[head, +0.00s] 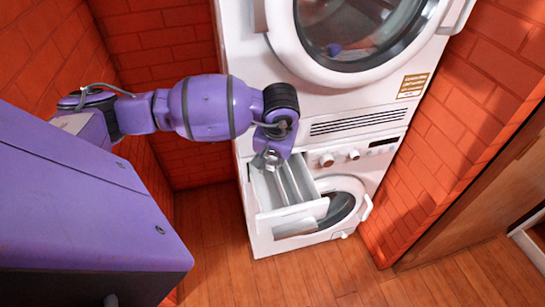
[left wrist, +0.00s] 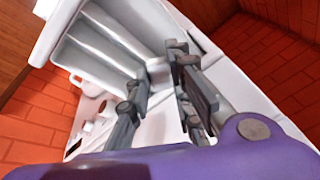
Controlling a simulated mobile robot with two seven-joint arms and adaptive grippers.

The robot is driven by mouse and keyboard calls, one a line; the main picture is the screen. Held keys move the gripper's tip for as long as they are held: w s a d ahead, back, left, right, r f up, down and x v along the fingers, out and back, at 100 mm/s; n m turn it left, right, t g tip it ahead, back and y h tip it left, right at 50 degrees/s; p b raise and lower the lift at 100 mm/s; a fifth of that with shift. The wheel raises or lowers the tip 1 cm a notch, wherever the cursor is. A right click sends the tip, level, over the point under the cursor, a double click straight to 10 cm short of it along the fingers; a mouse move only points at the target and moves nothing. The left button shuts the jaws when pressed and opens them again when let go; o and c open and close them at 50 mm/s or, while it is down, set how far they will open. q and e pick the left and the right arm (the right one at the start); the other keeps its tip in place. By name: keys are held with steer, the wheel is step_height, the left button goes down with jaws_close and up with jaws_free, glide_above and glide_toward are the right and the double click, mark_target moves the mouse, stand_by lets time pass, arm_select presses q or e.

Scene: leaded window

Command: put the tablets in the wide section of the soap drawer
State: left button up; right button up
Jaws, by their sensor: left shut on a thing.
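The soap drawer (head: 293,214) is pulled out of the lower white machine, with long compartments split by thin dividers. The wider section (head: 263,191) is at the left in the head view. The drawer also shows at the upper left of the left wrist view (left wrist: 46,42). My left gripper (head: 268,161) is over the drawer's rear left part, pointing down. In the left wrist view its fingers (left wrist: 159,72) are a little apart, closed on a small pale piece that looks like a tablet, mostly hidden. No other tablets can be made out. My right gripper is out of view.
The lower machine has knobs (head: 327,160) and a round door (head: 342,207) just right of the drawer. An upper machine with a large round door (head: 365,30) stands above. Orange brick walls (head: 180,40) flank both sides. The wooden floor (head: 300,275) in front is clear.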

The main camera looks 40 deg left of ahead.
arm_select(q)
steer(key=o, duration=1)
steer(key=shift+r, duration=0.1)
steer(key=v, duration=1.2)
